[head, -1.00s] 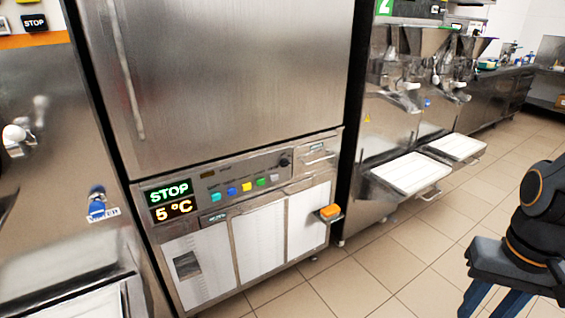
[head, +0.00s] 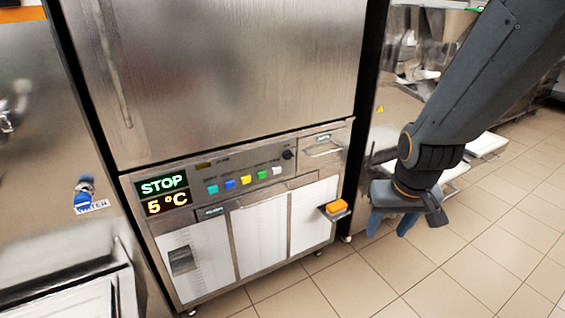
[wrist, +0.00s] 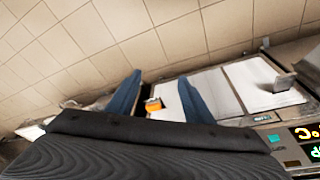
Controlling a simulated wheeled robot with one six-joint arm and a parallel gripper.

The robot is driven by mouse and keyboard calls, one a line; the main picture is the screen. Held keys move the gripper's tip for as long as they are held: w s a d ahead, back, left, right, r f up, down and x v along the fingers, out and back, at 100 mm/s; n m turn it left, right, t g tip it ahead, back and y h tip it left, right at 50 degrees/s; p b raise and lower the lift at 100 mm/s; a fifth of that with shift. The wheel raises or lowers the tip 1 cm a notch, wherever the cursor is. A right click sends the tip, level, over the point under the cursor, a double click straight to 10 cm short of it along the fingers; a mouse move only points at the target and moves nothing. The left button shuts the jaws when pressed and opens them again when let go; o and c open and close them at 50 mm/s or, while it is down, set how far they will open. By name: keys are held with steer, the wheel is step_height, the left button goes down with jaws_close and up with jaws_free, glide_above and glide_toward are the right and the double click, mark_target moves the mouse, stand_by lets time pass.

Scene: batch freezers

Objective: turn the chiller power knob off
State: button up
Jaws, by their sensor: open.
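The chiller is a steel cabinet (head: 215,80) with a control panel. A small dark round knob (head: 288,154) sits at the right end of the panel's row of controls; its setting is too small to read. The display (head: 163,194) reads STOP and 5 °C. My gripper (head: 390,224) is open and empty, pointing down, to the right of the cabinet and lower than the knob. In the wrist view its two blue fingers (wrist: 159,76) are spread apart. The knob cannot be made out in the wrist view.
An orange block (head: 337,206) sits on a small ledge sticking out at the cabinet's lower right; it shows between my fingers in the wrist view (wrist: 153,105). Coloured buttons (head: 246,180) line the panel. Tiled floor (head: 370,275) is clear in front.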

steer(key=w+a+f+n+t+b, duration=0.1)
steer(key=w+a+f+t+b, duration=0.2)
steer(key=w, duration=0.9)
steer(key=n+t+y+b, duration=0.5)
steer(key=t+y+b, duration=0.2)
steer(key=t+y, duration=0.25)
glide_toward(290, 157)
steer(key=w, duration=0.1)
steer(key=shift+g+y, duration=0.25)
steer(key=shift+y, duration=0.1)
steer(key=shift+x, duration=3.6)
steer(key=c, duration=1)
steer(key=shift+c, duration=0.2)
